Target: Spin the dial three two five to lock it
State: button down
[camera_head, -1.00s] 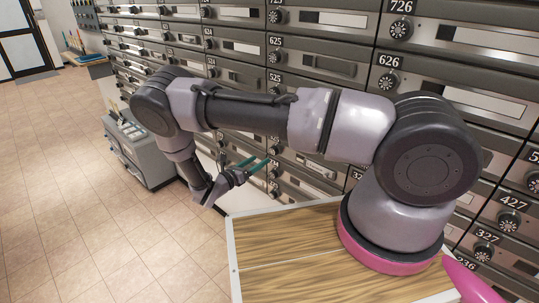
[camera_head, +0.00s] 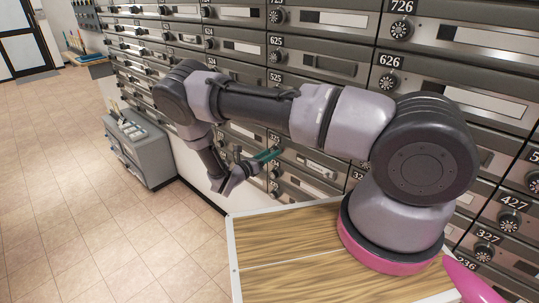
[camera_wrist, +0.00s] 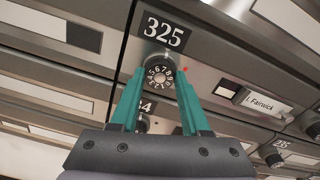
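The dial of box 325 (camera_wrist: 160,76) is a round black knob with a white-numbered ring, right below the white-on-black 325 plate (camera_wrist: 164,32) in the wrist view. My gripper (camera_wrist: 160,73) has two teal fingers, parted, with one tip on each side of the dial. I cannot tell whether the tips touch it. In the head view my gripper (camera_head: 273,153) is at the mailbox wall, and its fingers overlap and largely hide the dial there. A small red mark (camera_wrist: 185,69) shows right of the dial.
Other dials are close by, such as the one below (camera_wrist: 143,122) and the one by plate 235 (camera_wrist: 274,158). A name card (camera_wrist: 268,102) is on the door to the right. A grey cabinet (camera_head: 140,150) stands left on open tiled floor.

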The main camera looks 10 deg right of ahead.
jog(key=shift+m, duration=0.3)
jog(key=shift+f+m, duration=0.1)
jog(key=shift+m, duration=17.1)
jog(key=shift+c, duration=1.9)
grip_release()
